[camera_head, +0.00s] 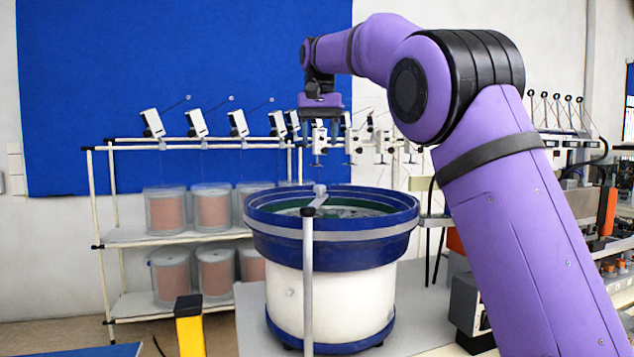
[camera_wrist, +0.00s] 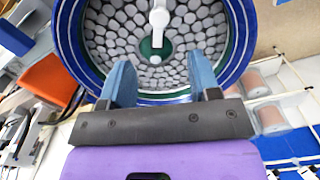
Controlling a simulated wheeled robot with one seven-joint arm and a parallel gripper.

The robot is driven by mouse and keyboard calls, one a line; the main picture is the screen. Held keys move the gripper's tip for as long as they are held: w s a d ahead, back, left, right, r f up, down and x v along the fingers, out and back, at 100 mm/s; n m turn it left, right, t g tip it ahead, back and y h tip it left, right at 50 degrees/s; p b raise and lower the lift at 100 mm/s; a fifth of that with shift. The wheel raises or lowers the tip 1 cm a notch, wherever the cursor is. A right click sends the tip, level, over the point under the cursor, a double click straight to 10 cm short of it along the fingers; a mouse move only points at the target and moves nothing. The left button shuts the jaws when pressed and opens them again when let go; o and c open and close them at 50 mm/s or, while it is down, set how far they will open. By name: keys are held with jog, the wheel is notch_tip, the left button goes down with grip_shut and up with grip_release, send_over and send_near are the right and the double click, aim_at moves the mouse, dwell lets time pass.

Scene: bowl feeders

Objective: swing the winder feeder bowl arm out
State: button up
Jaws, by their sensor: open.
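The feeder bowl (camera_head: 330,228) has a blue rim and a grey band and stands on a white drum base. A grey post (camera_head: 307,280) stands at its near side. From its top a short bowl arm (camera_head: 318,200) with a pale knob reaches over the rim. In the wrist view the white bowl arm (camera_wrist: 158,38) ends over the bowl's inside, among many round grey parts. My gripper (camera_head: 321,125) hangs above the bowl, fingers pointing down. In the wrist view my gripper (camera_wrist: 160,78) has its two blue fingers apart with nothing between them, clear of the bowl arm.
A rack (camera_head: 130,238) with several wound spools stands behind at left. Winding machines (camera_head: 575,150) stand at right. A yellow post (camera_head: 189,325) is at the front left. An orange object (camera_wrist: 50,78) lies beyond the bowl's left side in the wrist view.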

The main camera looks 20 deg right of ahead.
aim_at(318, 197)
notch_tip(318, 197, down, 10)
jog(key=shift+s+f, duration=0.1)
jog(key=shift+f, duration=0.1)
dwell(0.3)
grip_shut()
